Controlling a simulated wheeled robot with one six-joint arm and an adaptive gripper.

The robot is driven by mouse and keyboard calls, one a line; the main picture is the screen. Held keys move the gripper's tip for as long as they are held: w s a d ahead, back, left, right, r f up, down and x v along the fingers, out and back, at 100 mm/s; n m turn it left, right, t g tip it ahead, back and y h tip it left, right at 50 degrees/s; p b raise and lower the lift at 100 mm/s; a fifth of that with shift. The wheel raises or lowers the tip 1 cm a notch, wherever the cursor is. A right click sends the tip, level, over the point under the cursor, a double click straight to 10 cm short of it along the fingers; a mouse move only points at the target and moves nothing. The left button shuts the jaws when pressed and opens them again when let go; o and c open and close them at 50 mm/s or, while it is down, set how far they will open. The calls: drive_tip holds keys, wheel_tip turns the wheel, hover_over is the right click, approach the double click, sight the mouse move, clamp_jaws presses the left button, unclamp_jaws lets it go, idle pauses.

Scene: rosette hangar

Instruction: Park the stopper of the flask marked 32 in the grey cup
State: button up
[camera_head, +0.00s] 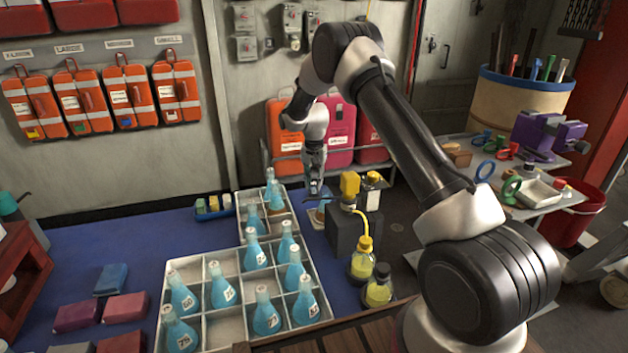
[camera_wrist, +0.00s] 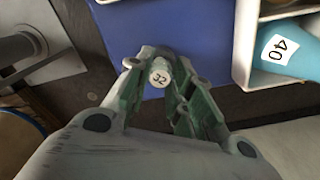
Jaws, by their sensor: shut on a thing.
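My gripper (camera_head: 315,188) is above the back of the blue table, just right of the small back tray. In the wrist view my gripper (camera_wrist: 160,85) is shut on a pale round stopper (camera_wrist: 159,77) marked 32, seen from its top. The stopper is too small to make out in the head view. Blue flasks with number labels stand in the divided trays; I cannot tell which one is marked 32. A grey round thing (camera_wrist: 18,46) at the left of the wrist view may be the grey cup, but I cannot be sure.
A white divided tray (camera_head: 205,330) holds several blue flasks; a smaller tray (camera_head: 241,200) stands behind it. In the wrist view a flask marked 40 (camera_wrist: 290,50) lies right of my gripper. Yellow bottles (camera_head: 361,262) and a dark block (camera_head: 345,235) stand right of the trays.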

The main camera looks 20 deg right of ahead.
idle(0.4)
drive_tip(key=shift+f, duration=0.4)
drive_tip(key=o, duration=0.9)
drive_tip(key=shift+o, duration=0.2)
drive_tip(key=o, duration=0.4)
drive_tip(key=shift+o, duration=0.2)
drive_tip(key=shift+r, duration=3)
